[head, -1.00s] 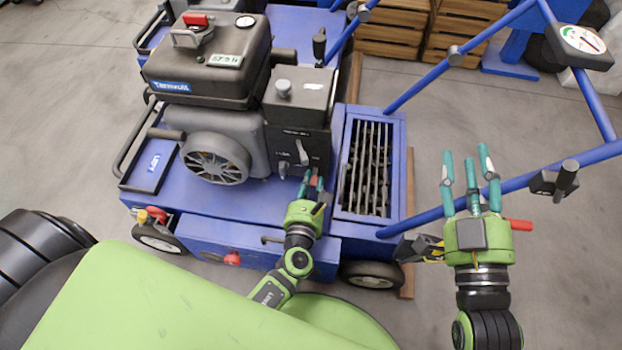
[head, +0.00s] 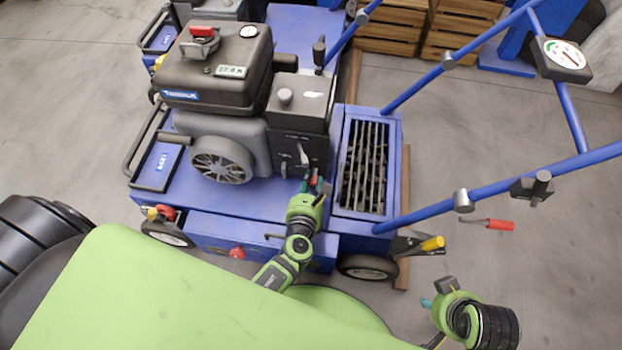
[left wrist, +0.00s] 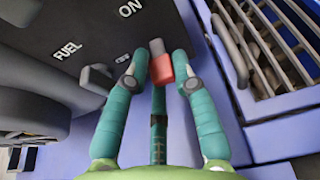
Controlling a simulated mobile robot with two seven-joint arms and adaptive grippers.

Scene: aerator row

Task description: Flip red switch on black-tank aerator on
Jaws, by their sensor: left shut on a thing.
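The aerator (head: 225,155) has a black tank (head: 212,75) on a blue deck. Its dark control panel (left wrist: 75,35) carries the words FUEL and ON in the left wrist view. The red switch (left wrist: 162,66) is on the lower part of this panel, right of a grey lever (left wrist: 98,80). My left gripper (head: 314,183) is at the panel; in the left wrist view its teal fingers (left wrist: 160,78) close around the red switch from both sides. The third finger is below it. My right gripper (head: 428,303) is low at the right, largely turned away, so its opening is hidden.
A slatted tine box (head: 336,170) is just right of the panel. Blue handle bars (head: 480,195) with a gauge (head: 565,54) cross the right side. A red-handled tool (head: 498,224) shows beyond them. Wooden crates (head: 455,35) stand behind.

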